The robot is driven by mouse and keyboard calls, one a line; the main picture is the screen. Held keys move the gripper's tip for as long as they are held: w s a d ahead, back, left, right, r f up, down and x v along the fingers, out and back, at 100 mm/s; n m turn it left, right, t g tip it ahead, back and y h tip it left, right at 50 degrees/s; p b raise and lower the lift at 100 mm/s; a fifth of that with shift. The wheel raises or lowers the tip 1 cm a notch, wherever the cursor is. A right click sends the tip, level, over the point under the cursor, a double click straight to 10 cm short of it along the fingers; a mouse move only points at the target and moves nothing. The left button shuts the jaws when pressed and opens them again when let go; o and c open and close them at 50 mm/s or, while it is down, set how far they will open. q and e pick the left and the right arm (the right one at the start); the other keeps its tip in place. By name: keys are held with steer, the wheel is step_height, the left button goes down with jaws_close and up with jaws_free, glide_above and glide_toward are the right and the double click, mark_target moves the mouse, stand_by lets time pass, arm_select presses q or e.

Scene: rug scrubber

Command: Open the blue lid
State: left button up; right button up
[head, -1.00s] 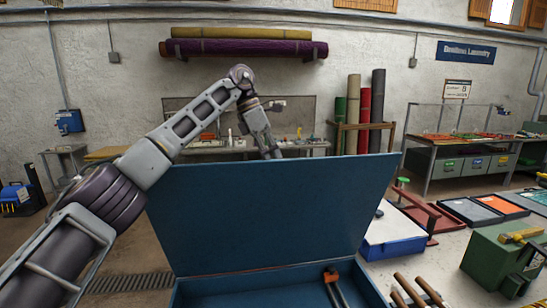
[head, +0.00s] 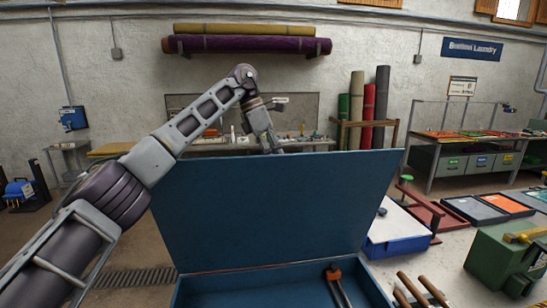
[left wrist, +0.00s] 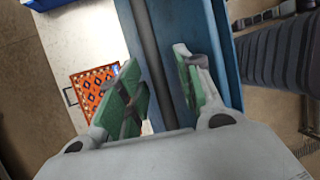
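The blue lid (head: 270,210) stands raised, nearly upright, at the back of a blue box (head: 250,290). The lid's inner face is towards me in the head view. My left gripper (head: 272,146) is at the middle of the lid's top edge, with its fingertips partly hidden behind it. In the left wrist view the left gripper (left wrist: 156,62) has its green-padded fingers apart. Blue surfaces and a dark strip (left wrist: 146,45) run between and beyond them; I cannot tell whether either finger touches the lid. My right gripper is not in view.
An orange-headed tool (head: 334,274) is in the box. Wooden handles (head: 420,288) and a green metal box (head: 500,258) are at the right. A blue and white case (head: 395,232) is just right of the lid. A workbench (head: 215,148) stands behind, with open floor at the left.

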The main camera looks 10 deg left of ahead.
arm_select(q)
steer(key=shift+r, duration=0.15)
steer(key=v, duration=0.7)
steer(key=shift+w, duration=0.25)
steer(key=shift+a, duration=0.15)
stand_by(0.7)
